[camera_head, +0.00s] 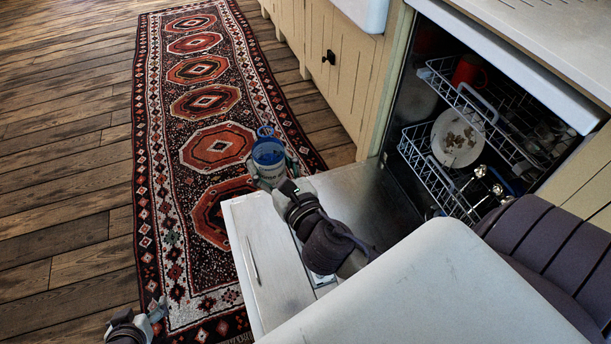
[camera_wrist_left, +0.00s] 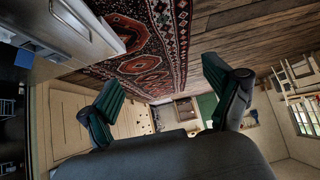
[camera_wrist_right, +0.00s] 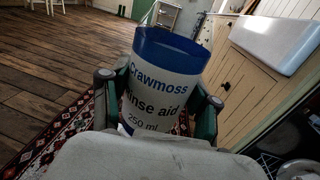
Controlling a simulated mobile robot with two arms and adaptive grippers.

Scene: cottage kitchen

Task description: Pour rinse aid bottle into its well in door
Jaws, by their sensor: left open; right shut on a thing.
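The rinse aid bottle (camera_head: 268,160) has a pale body and a blue top with a blue ring above it. In the right wrist view the bottle (camera_wrist_right: 158,95) shows a "Crawmoss" rinse aid label. My right gripper (camera_head: 271,174) is shut around its sides and holds it beyond the far-left corner of the lowered dishwasher door (camera_head: 262,255). The bottle looks roughly upright in the head view. The well cannot be made out; my right arm covers part of the door's inner face. My left gripper (camera_head: 150,318) is open and empty, low at the left, above the rug's edge.
The open dishwasher has racks (camera_head: 440,180) holding a soiled plate (camera_head: 458,138) and a red mug (camera_head: 468,72). A patterned rug (camera_head: 215,145) runs along the wooden floor. Cream cabinets (camera_head: 330,50) stand behind the door. The floor at left is clear.

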